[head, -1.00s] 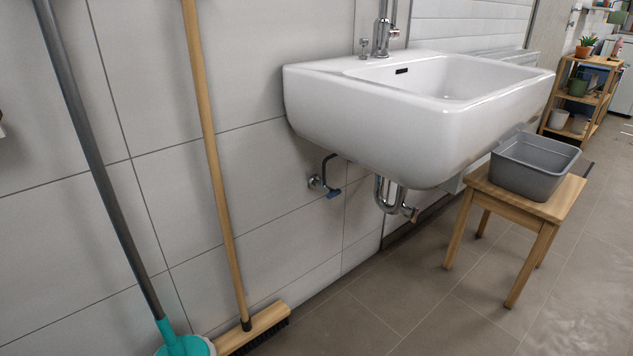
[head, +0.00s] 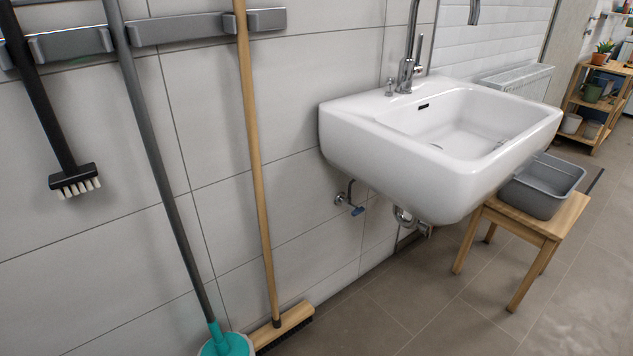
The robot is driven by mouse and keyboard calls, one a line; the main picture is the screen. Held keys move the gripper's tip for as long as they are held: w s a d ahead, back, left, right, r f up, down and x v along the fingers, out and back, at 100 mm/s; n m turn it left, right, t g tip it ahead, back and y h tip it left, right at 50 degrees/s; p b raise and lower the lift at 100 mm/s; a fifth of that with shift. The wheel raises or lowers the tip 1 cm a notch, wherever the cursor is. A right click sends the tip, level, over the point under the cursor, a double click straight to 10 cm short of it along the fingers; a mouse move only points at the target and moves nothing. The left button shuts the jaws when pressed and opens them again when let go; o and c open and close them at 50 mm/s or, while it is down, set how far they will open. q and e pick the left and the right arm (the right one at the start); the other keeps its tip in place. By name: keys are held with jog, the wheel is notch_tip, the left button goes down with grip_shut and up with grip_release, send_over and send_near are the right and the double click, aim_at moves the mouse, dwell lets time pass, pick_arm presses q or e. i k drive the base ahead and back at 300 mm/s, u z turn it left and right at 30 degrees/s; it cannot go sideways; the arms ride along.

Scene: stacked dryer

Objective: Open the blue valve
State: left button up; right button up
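The blue valve (head: 357,211) is a small blue handle on a chrome wall fitting (head: 341,199). It sits low on the tiled wall, below the left side of the white sink (head: 440,150). A thin pipe rises from the fitting behind the sink. The handle is small here, and I cannot tell its exact angle. Neither of my grippers shows in the head view.
A wooden broom (head: 258,160) and a grey-handled mop (head: 160,160) stand left of the valve. A black brush (head: 45,110) hangs from the wall rail (head: 170,30). A wooden stool (head: 530,225) with a grey basin (head: 542,190) stands right. The floor in front is clear.

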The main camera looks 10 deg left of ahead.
aim_at(355, 211)
jog(key=z, duration=0.8)
jog(key=i, duration=1.05)
jog(key=u, duration=2.15)
